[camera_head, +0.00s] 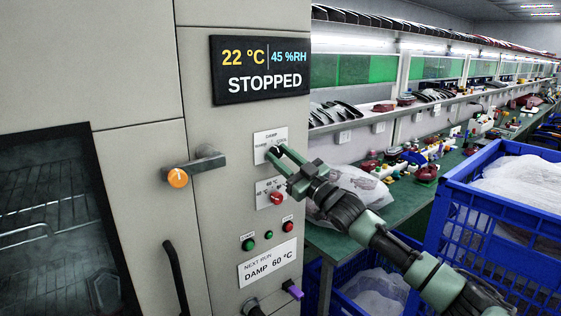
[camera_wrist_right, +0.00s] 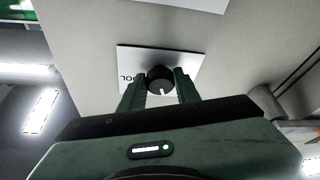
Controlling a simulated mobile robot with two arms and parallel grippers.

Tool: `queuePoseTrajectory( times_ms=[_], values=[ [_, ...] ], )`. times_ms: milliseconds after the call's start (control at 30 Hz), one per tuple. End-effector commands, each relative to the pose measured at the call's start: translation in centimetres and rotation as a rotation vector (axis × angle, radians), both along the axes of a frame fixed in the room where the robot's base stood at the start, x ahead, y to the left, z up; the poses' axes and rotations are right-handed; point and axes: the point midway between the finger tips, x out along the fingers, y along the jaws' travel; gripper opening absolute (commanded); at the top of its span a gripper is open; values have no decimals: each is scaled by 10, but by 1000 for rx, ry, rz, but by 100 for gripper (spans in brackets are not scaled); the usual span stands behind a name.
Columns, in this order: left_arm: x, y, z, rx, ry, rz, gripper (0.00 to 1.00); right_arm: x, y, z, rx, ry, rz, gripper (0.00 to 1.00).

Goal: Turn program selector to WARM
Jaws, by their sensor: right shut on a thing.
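The program selector is a black round knob (camera_wrist_right: 160,79) with a white pointer line, on a white label plate (camera_head: 265,140) marked DAMP at its top. In the right wrist view the plate shows part of an upside-down word ending in "OOL". My right gripper (camera_head: 275,153) is shut on the knob, with one green finger on each side. In the right wrist view the pointer faces down toward the gripper body. The knob is mostly hidden by the fingers in the head view. A lower label (camera_head: 267,269) reads NEXT RUN DAMP 60 °C. My left gripper is out of view.
A display (camera_head: 261,69) reads 22 °C, 45 %RH, STOPPED. Below the selector are a red knob (camera_head: 277,198), a green button (camera_head: 248,244) and a red button (camera_head: 288,227). An orange-ended handle (camera_head: 179,177) juts out left. A blue crate (camera_head: 500,220) stands right of my arm.

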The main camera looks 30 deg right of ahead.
Motion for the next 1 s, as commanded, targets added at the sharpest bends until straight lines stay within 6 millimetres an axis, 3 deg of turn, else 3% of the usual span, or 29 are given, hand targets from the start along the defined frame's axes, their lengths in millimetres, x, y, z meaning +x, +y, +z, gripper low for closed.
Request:
queuePoseTrajectory(
  times_ms=[500,1000],
  values=[
    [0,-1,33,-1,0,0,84,1,-4,5,-459,-33,-1,0],
    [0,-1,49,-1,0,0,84,1,-4,3,-670,-50,0,0]
  ],
)
